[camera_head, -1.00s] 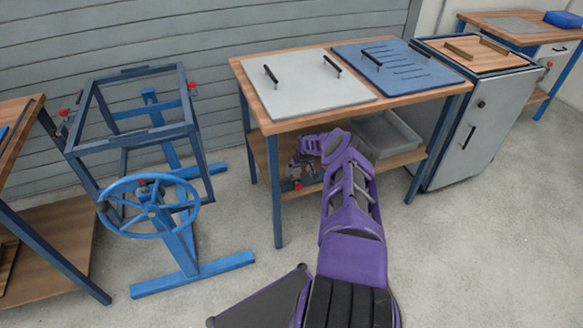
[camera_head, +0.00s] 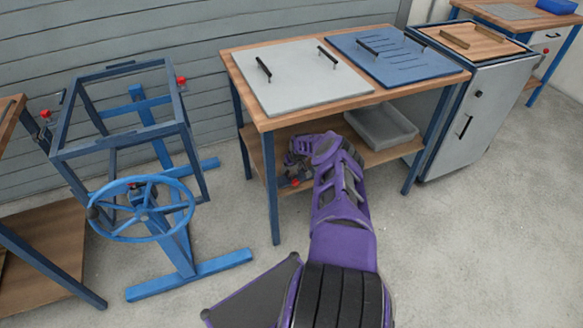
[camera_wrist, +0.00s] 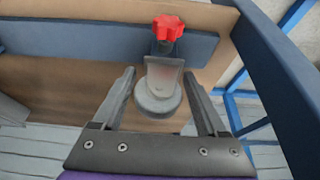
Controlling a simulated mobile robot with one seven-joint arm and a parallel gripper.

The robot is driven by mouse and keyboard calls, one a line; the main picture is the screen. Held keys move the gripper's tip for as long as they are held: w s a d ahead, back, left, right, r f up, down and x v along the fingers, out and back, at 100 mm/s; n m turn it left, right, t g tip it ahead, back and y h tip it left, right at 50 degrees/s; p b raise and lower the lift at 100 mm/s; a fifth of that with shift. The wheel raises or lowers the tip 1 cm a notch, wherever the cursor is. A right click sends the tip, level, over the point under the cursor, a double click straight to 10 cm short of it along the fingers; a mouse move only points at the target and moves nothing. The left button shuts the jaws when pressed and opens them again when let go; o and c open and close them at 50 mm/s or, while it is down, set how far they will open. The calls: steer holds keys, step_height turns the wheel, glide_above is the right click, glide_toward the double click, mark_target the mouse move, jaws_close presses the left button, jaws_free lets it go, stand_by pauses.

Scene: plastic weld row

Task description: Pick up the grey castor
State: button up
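The grey castor (camera_wrist: 158,95) is in the middle of the wrist view, with a round grey body, a grey bracket and a red star-shaped knob (camera_wrist: 168,27) at its top. It is over the wooden lower shelf (camera_wrist: 85,85) of the workbench. My gripper (camera_wrist: 162,78) is open, with one finger on each side of the castor and visible gaps between. In the head view my gripper (camera_head: 300,160) reaches under the bench top, where a small red part shows beside it. The castor's body is mostly hidden there.
The bench top (camera_head: 240,62) is close above my arm and carries a grey panel (camera_head: 300,88) and a blue panel (camera_head: 385,58). A grey bin (camera_head: 400,135) stands on the lower shelf to the right. A blue handwheel stand (camera_head: 140,210) is on the left.

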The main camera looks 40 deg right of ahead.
jaws_close()
